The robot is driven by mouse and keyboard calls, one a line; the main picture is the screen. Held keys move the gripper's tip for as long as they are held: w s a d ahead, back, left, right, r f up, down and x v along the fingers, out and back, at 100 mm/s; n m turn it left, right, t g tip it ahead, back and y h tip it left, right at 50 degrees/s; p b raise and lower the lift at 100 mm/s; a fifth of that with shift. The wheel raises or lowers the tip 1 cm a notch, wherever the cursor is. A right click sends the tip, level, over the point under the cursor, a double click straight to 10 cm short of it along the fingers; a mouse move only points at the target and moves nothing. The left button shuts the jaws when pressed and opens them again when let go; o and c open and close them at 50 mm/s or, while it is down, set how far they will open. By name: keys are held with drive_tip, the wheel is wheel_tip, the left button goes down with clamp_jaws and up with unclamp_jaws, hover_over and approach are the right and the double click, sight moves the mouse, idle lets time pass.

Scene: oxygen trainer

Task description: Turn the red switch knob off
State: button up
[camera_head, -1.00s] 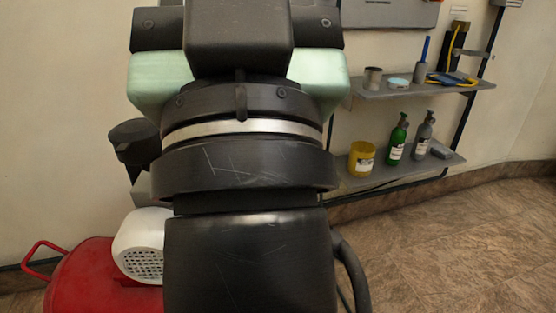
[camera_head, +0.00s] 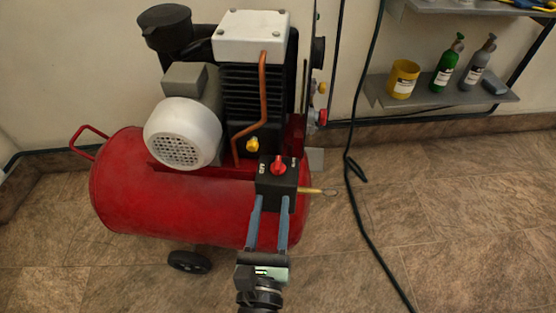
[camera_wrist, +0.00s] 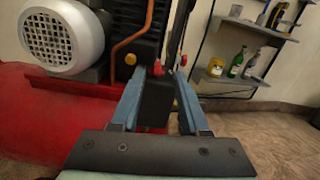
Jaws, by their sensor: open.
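The red switch knob (camera_head: 278,165) sits on top of a black switch box (camera_head: 276,190) at the right end of a red air compressor (camera_head: 170,190). In the wrist view the knob (camera_wrist: 158,68) shows between and beyond the fingers (camera_wrist: 155,105), above the black box. I cannot tell whether the fingers touch the box.
A copper pipe (camera_head: 263,100) and white motor (camera_head: 185,132) stand left of the knob. A brass fitting (camera_head: 315,191) sticks out right of the box. A black cable (camera_head: 352,150) hangs to the right. Shelves (camera_head: 440,98) hold bottles. The floor at right is mostly clear.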

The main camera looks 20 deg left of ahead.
sight(277, 172)
drive_tip(key=shift+m, duration=0.6)
drive_tip(key=x, duration=0.4)
drive_tip(key=f+x, duration=0.1)
drive_tip(key=x, duration=0.3)
drive_tip(key=f+p+x, duration=0.1)
drive_tip(key=x, duration=0.3)
drive_tip(key=shift+f, duration=0.25)
clamp_jaws()
